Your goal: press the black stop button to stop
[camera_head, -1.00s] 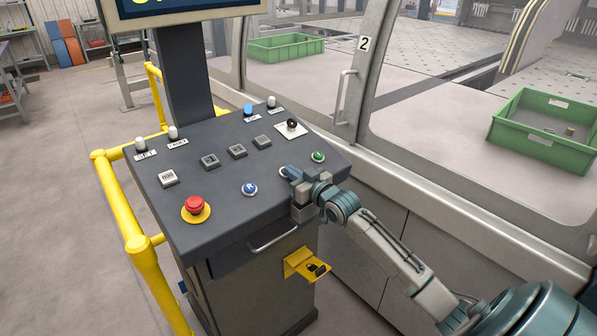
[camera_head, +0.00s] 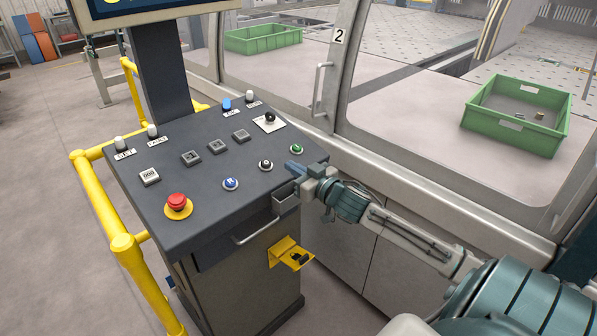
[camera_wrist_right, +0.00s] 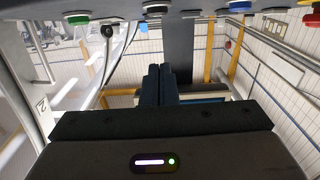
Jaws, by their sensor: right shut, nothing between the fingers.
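The black stop button (camera_head: 265,165), a round black cap in a pale ring, sits near the front edge of the sloped dark console (camera_head: 205,204). It lies between the blue button (camera_head: 230,184) and the green button (camera_head: 296,149). In the right wrist view the black button (camera_wrist_right: 153,13) shows at the top edge. My right gripper (camera_head: 292,167) is shut and empty. Its fingertips are at the console's front right edge, to the right of the black button and apart from it in the picture. The shut fingers also show in the wrist view (camera_wrist_right: 160,72). My left gripper is out of view.
A red emergency button (camera_head: 177,202) stands on a yellow base at the front left. Square buttons, a black selector (camera_head: 269,118) and small lamps fill the panel. A yellow rail (camera_head: 98,205) borders the console's left; a glazed machine enclosure stands at right.

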